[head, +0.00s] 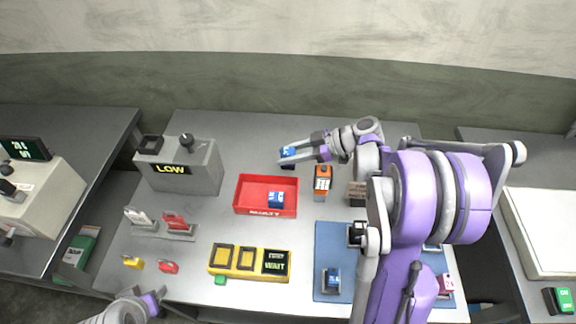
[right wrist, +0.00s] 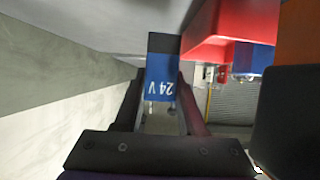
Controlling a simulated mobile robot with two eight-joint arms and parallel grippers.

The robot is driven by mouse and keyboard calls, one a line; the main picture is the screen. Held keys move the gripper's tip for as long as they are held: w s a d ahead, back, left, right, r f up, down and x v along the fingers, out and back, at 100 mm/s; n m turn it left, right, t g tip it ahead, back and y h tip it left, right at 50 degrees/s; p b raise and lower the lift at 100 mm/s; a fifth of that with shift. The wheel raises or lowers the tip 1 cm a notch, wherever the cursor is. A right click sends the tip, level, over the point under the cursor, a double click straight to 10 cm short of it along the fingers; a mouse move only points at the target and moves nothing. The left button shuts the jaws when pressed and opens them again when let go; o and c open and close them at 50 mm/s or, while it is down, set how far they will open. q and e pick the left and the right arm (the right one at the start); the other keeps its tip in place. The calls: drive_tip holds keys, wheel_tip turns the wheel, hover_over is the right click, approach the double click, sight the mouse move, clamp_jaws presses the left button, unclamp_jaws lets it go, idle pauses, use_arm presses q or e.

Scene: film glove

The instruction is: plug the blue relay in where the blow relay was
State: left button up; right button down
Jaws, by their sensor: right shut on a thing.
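My right gripper (head: 288,157) is shut on a blue relay (head: 288,151) and holds it above the grey table, behind the red tray. In the right wrist view this relay (right wrist: 161,75) sits between the fingers, its "24 V" label upside down. Another blue relay (head: 276,199) lies in the red tray (head: 240,196). A further blue-topped relay (head: 332,276) stands in a dark socket at the front of the blue mat (head: 335,240). A dark socket (head: 356,234) shows farther back on the mat. My right arm hides much of the mat. Part of my left gripper (head: 148,301) shows at the lower left; its jaws are unclear.
An orange meter (head: 322,183) and a brown block (head: 357,193) stand right of the tray. A yellow panel (head: 250,262) reading "WAIT" lies in front. A grey box (head: 180,167) reading "LOW" and two levers, grey and red (head: 178,226), stand left.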

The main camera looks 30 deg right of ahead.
drive_tip(key=shift+w+f, duration=0.1)
drive_tip(key=shift+f, duration=1.95)
drive_tip(key=shift+f, duration=0.1)
drive_tip(key=c, duration=0.8)
unclamp_jaws()
drive_tip(key=shift+o, duration=0.2)
